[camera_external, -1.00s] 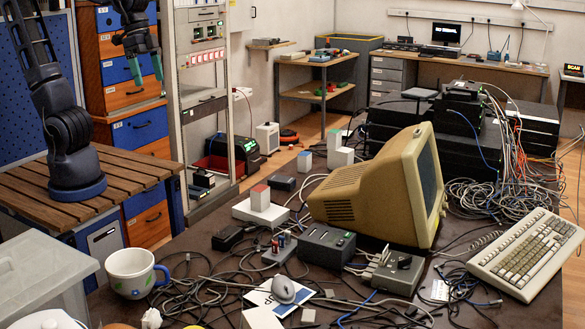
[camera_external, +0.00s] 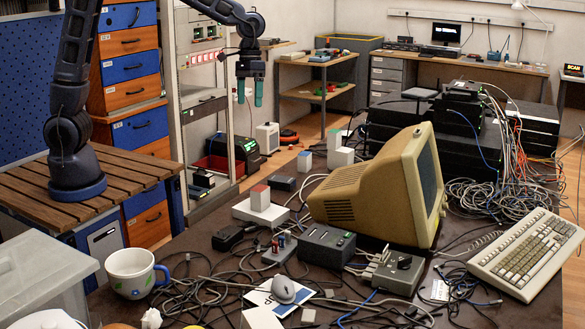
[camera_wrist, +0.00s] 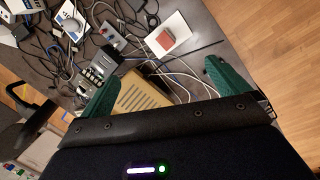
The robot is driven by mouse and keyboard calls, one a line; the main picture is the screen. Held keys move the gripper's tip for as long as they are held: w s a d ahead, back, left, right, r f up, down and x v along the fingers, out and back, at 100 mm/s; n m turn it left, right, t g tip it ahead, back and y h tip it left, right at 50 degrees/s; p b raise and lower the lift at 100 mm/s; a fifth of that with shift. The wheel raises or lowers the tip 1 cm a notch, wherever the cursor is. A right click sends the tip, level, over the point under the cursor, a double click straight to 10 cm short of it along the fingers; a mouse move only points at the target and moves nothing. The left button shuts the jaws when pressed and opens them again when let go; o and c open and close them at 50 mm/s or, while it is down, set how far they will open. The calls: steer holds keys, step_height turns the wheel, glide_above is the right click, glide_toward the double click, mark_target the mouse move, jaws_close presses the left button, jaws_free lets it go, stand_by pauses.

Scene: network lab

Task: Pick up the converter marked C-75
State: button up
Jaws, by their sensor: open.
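I cannot read a C-75 marking in any view, so I cannot tell which thing is that converter. Small pale boxes stand on the table: a red-topped one (camera_external: 260,199) on a white slab (camera_external: 248,213), and a green-topped one (camera_external: 334,139) beside a plain white one (camera_external: 341,157) further back. In the wrist view the red-topped box (camera_wrist: 166,41) and its slab show beyond my fingers. My gripper (camera_external: 250,93) is open and empty, with green fingers pointing down, high above and behind the red-topped box in the picture.
A beige monitor (camera_external: 345,193) stands mid-table, with a dark switch box (camera_external: 327,246) and a grey box (camera_external: 398,271) before it. Cables clutter the table's front. A mug (camera_external: 131,273), mouse (camera_external: 284,290) and keyboard (camera_external: 525,252) lie around. A rack frame (camera_external: 229,120) rises behind my gripper.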

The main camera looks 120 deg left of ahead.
steer(key=a+f+n+h, duration=0.1)
steer(key=a+f+n, duration=0.3)
steer(key=a+f, duration=1.05)
steer(key=n+h, duration=0.2)
steer(key=n, duration=0.2)
glide_toward(283, 178)
steer(key=x, duration=0.9)
steer(key=shift+d+f, duration=0.15)
steer(key=shift+f, duration=0.2)
steer(key=shift+c, duration=0.4)
steer(key=c, duration=1)
steer(key=shift+r, duration=0.1)
